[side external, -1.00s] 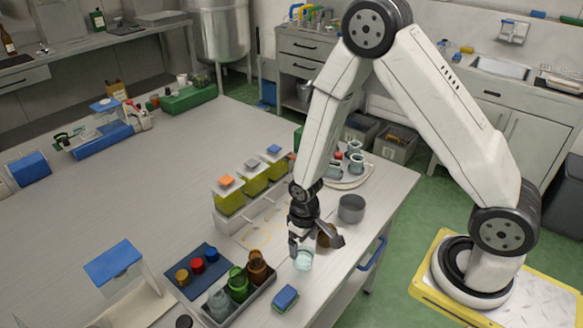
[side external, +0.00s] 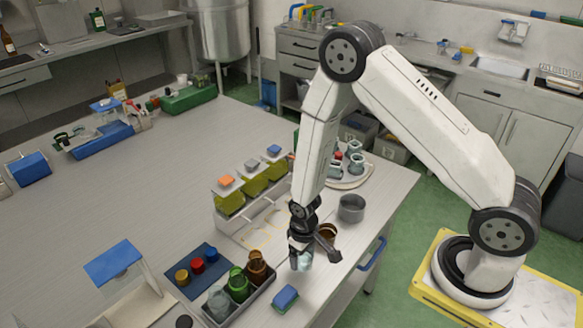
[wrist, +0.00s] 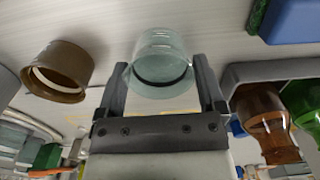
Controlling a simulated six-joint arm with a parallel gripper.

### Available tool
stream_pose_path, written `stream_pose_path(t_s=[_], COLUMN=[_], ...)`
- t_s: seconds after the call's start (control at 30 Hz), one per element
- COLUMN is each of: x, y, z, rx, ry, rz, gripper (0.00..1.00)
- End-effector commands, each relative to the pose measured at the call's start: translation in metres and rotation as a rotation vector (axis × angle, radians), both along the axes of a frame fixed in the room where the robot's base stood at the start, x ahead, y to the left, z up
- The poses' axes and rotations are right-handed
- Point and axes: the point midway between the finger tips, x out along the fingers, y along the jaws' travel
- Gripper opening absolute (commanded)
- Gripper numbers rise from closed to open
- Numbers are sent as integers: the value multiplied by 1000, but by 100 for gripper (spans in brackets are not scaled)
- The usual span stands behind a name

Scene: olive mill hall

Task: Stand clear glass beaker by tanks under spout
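The clear glass beaker (side external: 307,263) stands upright on the bench near its front edge, in front of the row of tanks. In the wrist view the beaker (wrist: 160,62) lies between the two fingers of my gripper (wrist: 160,78). The fingers straddle it with little room at the sides; I see no firm grip. In the side view my gripper (side external: 301,260) points down and partly hides the beaker. The tanks (side external: 230,205) hold yellow-green liquid on a pale stand, with orange and grey-blue tops. Their spouts are too small to make out clearly.
A brown beaker (wrist: 57,72) stands close beside my gripper. A grey pot (side external: 351,209) is to its right. A dark tray (side external: 246,303) holds clear, green and brown vessels, and a blue block (side external: 285,298) lies near the edge.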

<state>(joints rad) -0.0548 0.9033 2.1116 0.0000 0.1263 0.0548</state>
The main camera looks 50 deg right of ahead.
Motion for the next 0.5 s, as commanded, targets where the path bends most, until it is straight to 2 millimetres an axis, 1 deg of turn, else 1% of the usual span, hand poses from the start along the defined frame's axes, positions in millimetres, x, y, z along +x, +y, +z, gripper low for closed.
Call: stream_pose_path(t_s=[0.03, 0.07, 0.1, 0.13, 0.5], x=[0, 0, 0, 0, 0], y=[0, 0, 0, 0, 0], z=[0, 0, 0, 0, 2], rx=[0, 0, 0, 0, 0], ry=[0, 0, 0, 0, 0], rz=[0, 0, 0, 0, 0], gripper=[68, 59, 46, 43, 42])
